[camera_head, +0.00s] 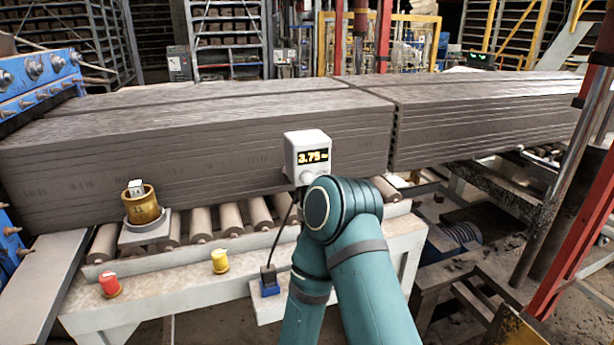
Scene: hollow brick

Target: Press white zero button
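No gripper fingers show, and I cannot tell whether anything touches the button. My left arm is not in view.
A brass-coloured pot (142,212) with a small white block (136,188) on top stands on a grey plate at left. A red knob (109,284) and a yellow knob (220,260) sit on the bench ledge. A dark cable runs to a blue block (269,284). Long bricks (190,140) lie on rollers behind.

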